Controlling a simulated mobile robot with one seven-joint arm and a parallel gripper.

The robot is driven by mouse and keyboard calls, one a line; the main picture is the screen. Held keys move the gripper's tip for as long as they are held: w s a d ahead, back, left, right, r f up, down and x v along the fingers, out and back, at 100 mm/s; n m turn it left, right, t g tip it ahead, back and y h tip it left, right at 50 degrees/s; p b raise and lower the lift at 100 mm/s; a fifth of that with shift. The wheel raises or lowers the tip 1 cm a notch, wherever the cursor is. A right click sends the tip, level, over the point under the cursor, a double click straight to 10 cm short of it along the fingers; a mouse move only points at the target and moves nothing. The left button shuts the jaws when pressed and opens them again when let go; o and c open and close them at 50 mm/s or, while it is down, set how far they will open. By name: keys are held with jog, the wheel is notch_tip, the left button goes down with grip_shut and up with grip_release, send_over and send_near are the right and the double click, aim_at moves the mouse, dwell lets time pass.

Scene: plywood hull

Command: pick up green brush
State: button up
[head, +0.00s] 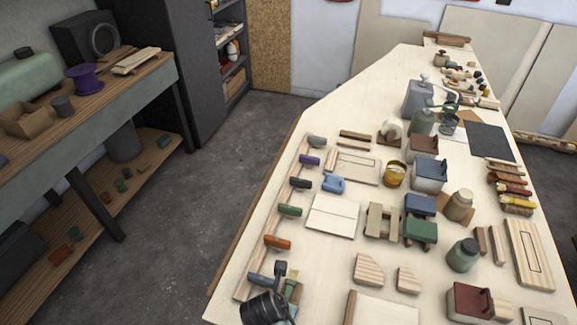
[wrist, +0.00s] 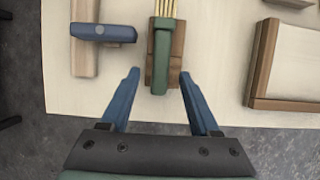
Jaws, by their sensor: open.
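The green brush (wrist: 161,62) lies near the table edge, its green handle toward me and its yellow bristles pointing away, cut off by the top of the wrist view. It rests on or against a brown wooden block (wrist: 178,62). My gripper (wrist: 159,73) is open, with one blue finger on each side of the handle's near end and a gap on both sides. In the head view my wrist (head: 262,308) is at the table's near left corner and hides most of the brush there.
Left of the brush, a wooden rail (wrist: 85,58) carries a blue-headed piece (wrist: 102,33), close to my left finger. On the right is a wooden-edged board (wrist: 290,85). Bare tabletop (wrist: 222,70) lies between. The table's near edge drops to the grey floor (wrist: 285,145).

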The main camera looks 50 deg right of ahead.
jog(key=shift+f, duration=0.1)
grip_shut()
dwell(0.5)
